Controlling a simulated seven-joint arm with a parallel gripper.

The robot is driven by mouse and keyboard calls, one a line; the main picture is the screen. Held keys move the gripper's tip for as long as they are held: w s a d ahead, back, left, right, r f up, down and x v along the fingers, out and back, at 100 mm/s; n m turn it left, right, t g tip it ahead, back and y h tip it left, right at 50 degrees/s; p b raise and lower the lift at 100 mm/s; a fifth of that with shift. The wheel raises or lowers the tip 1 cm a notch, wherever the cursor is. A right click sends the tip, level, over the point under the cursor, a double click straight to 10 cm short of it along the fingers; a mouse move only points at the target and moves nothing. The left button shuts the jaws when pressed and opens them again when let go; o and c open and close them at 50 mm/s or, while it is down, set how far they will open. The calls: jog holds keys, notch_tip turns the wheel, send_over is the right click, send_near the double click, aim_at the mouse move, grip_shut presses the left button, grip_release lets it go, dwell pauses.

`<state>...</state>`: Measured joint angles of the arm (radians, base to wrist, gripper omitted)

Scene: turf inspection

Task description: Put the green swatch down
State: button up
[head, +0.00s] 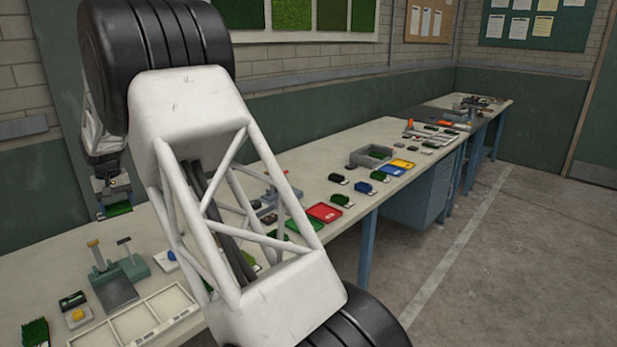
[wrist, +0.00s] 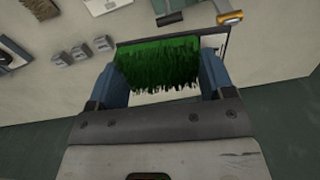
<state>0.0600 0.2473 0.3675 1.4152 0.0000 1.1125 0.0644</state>
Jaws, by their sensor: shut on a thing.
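The green swatch (wrist: 158,66) is a piece of bright green turf. In the wrist view it sits between the two blue fingers of my gripper (wrist: 158,80), which is shut on it. In the head view my gripper (head: 112,196) is at the left, beside my large white arm link, and the swatch (head: 118,209) shows just below it as a small green patch. A dark and pale flat piece (wrist: 220,44) shows behind the swatch in the wrist view. I cannot tell whether the swatch touches anything below it.
A long pale workbench (head: 60,258) runs along the wall. On it are a green press-like tool (head: 118,278), a white divided tray (head: 140,318), a red tray (head: 324,212) and a grey bin (head: 372,156). Another turf piece (head: 35,333) lies at the near left. My arm hides part of the bench.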

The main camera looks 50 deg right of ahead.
jog(key=w+d+f+m, duration=0.1)
jog(key=w+d+m, duration=0.3)
jog(key=d, duration=1)
jog(key=w+d+f+m, duration=0.15)
jog(key=w+d, duration=0.35)
jog(key=d, duration=0.8)
jog(key=w+d+m, duration=0.3)
jog(key=w+d, duration=0.2)
jog(key=d, duration=0.9)
jog(key=s+d+f+m, duration=0.2)
jog(key=s+d, duration=0.2)
jog(key=d, duration=0.9)
jog(key=s+d+f+m, duration=0.3)
jog(key=s+d, duration=0.1)
jog(key=d, duration=1)
jog(key=s+d+f+m, duration=0.3)
jog(key=s+d, duration=0.1)
jog(key=d, duration=0.9)
jog(key=shift+d, duration=0.3)
jog(key=shift+f, duration=0.1)
jog(key=shift+f, duration=3.1)
